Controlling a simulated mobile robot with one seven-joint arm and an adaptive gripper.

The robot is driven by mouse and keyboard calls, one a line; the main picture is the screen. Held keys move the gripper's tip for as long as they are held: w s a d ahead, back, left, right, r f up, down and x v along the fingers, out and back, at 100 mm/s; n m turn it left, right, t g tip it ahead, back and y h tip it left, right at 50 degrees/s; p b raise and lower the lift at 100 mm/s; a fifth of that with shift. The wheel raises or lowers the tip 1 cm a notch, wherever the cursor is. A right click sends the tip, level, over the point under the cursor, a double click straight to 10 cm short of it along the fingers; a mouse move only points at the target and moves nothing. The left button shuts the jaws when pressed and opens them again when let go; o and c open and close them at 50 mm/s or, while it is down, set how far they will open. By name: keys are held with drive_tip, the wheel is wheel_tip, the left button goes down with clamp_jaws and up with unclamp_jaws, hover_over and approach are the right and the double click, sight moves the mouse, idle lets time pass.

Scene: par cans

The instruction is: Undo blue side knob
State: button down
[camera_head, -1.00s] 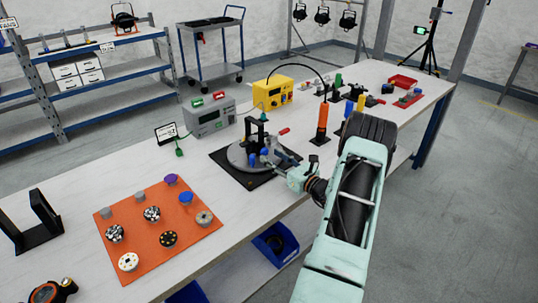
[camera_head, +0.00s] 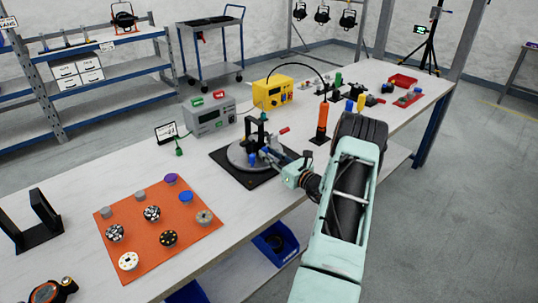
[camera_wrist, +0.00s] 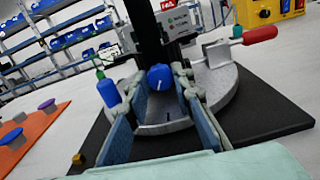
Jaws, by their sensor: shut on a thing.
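A round grey fixture (camera_head: 238,157) with a black upright stands on a black base plate (camera_head: 229,173) on the workbench. A blue knob with a white mark on its face shows in the wrist view (camera_wrist: 160,77), in front of the black upright. My gripper (camera_head: 268,153) reaches in from the right; in the wrist view its two fingers (camera_wrist: 163,88) are closed against the knob's sides. The head view shows this blue part (camera_head: 252,160) at the fixture's near side.
A red-handled clamp (camera_wrist: 260,35) sticks out to the right of the fixture. An orange mat (camera_head: 150,255) with several knobs and discs lies at the left. A grey power unit (camera_head: 210,118) and a yellow one (camera_head: 280,88) stand behind.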

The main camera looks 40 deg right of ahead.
drive_tip(key=shift+f, duration=0.1)
drive_tip(key=n+b, duration=0.3)
drive_tip(key=b, duration=0.1)
drive_tip(key=shift+f, duration=0.1)
drive_tip(key=shift+n+b, duration=1.5)
drive_tip(key=shift+n, duration=0.2)
drive_tip(key=shift+r, duration=0.2)
drive_tip(key=c, duration=1.7)
unclamp_jaws()
drive_tip(key=shift+o, duration=0.2)
drive_tip(key=shift+r, duration=0.1)
